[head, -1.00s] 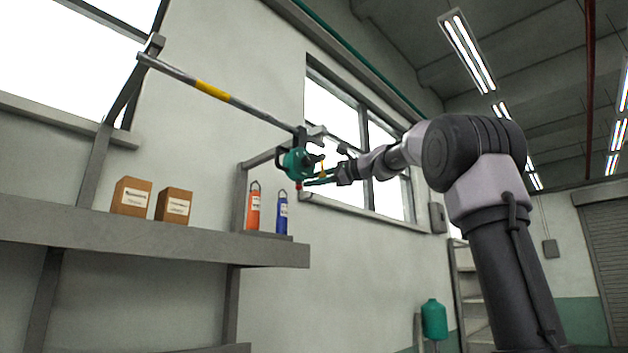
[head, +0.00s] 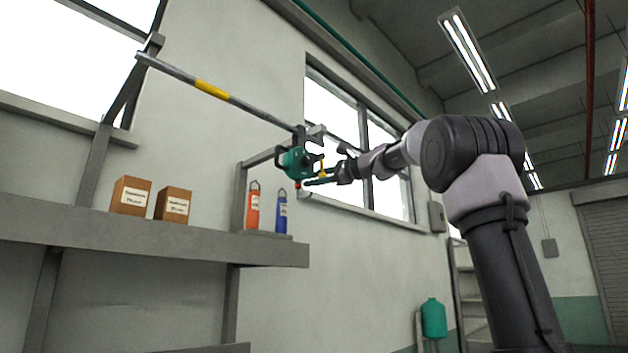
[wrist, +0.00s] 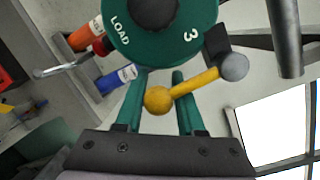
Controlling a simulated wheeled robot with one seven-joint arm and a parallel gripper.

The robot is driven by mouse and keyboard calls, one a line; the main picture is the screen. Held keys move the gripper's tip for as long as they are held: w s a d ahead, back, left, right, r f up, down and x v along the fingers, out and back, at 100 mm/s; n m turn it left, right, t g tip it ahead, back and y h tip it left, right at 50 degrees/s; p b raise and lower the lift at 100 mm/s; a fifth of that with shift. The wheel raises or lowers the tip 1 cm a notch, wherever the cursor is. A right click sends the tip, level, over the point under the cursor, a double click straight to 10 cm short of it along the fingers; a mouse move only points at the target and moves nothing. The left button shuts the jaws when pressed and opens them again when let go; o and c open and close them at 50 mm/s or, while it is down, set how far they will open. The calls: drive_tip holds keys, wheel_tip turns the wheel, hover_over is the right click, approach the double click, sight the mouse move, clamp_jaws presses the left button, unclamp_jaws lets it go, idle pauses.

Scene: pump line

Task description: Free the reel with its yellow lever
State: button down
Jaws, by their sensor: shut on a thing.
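The green reel (head: 297,163) hangs from the end of a grey rail (head: 240,103). In the wrist view its round green face (wrist: 185,55) carries the word LOAD and a 3, with a dark hub. The yellow lever (wrist: 190,90) runs from a grey pivot at the right to a yellow ball at its lower left end. It also shows beside the reel in the head view (head: 321,170). My gripper (wrist: 157,88) has its two green fingers on either side of the ball end and is shut on the lever. The reel hides part of the fingertips.
A grey shelf (head: 150,236) on the wall carries two brown boxes (head: 130,195) (head: 173,204), an orange cylinder (head: 253,208) and a blue cylinder (head: 281,215). They stand below and left of the reel. Windows (head: 335,125) lie behind; the space right of the reel holds my arm.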

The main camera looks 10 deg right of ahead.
sight(321, 176)
drive_tip(key=n, duration=0.1)
drive_tip(key=w+d+n, duration=0.1)
drive_tip(key=n, duration=0.1)
drive_tip(key=d+r+n, duration=0.1)
drive_tip(key=n, duration=0.1)
drive_tip(key=shift+w+r+h, duration=0.1)
drive_tip(key=shift+w+h, duration=0.1)
drive_tip(key=shift+h, duration=0.2)
drive_tip(key=shift+w+d+r+n, duration=0.2)
drive_tip(key=shift+r+n, duration=0.05)
drive_tip(key=shift+n, duration=0.65)
drive_tip(key=d+n, duration=0.1)
drive_tip(key=w+r+n+h, duration=0.1)
drive_tip(key=n, duration=0.1)
drive_tip(key=shift+w+d+r, duration=0.1)
drive_tip(key=shift+d, duration=0.3)
drive_tip(key=shift+n+h, duration=0.3)
drive_tip(key=shift+h, duration=0.1)
drive_tip(key=shift+c, duration=2.3)
unclamp_jaws()
